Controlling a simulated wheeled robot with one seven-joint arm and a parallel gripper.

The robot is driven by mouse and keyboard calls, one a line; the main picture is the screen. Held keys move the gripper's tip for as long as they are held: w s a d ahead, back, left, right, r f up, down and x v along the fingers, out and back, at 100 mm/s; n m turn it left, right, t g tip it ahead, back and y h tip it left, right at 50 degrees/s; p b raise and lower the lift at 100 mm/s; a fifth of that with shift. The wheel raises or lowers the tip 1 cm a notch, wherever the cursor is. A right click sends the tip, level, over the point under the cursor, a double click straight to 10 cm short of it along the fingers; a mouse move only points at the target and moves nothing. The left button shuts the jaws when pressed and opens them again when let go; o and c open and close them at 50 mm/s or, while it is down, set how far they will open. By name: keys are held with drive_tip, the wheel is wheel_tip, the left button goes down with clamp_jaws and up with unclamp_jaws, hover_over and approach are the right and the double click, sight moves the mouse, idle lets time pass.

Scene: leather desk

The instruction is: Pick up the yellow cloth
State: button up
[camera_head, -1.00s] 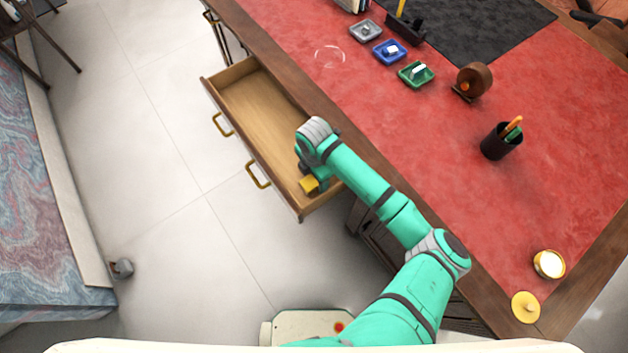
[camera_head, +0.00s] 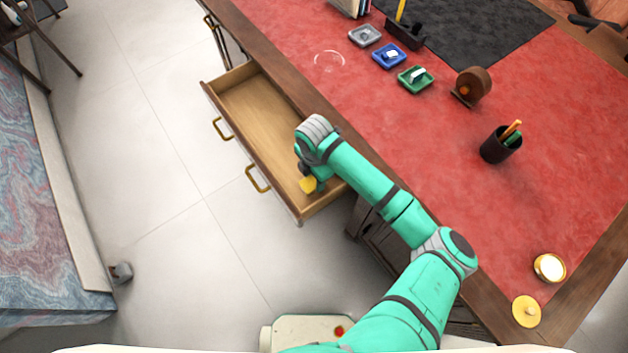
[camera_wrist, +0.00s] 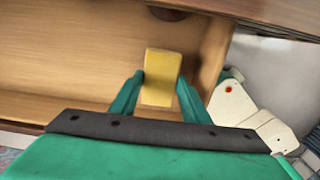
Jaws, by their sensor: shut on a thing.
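The yellow cloth (camera_wrist: 162,78) is a small folded block between my gripper's two green fingers in the wrist view. It also shows in the head view (camera_head: 308,185), partly hidden by my arm. My gripper (camera_wrist: 158,92) is shut on the cloth. In the head view my gripper (camera_head: 311,180) is at the near end of the open wooden drawer (camera_head: 254,115). The fingertips are largely hidden there, and I cannot tell whether the cloth touches the drawer floor.
The drawer's walls surround my gripper closely at its near end. The tiled floor at left is mostly clear.

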drive_tip(key=s+d+r, duration=0.2)
drive_tip(key=s+r, duration=0.8)
drive_tip(key=s, duration=0.3)
drive_tip(key=shift+s+d+r, duration=0.2)
drive_tip(key=shift+s+d, duration=0.2)
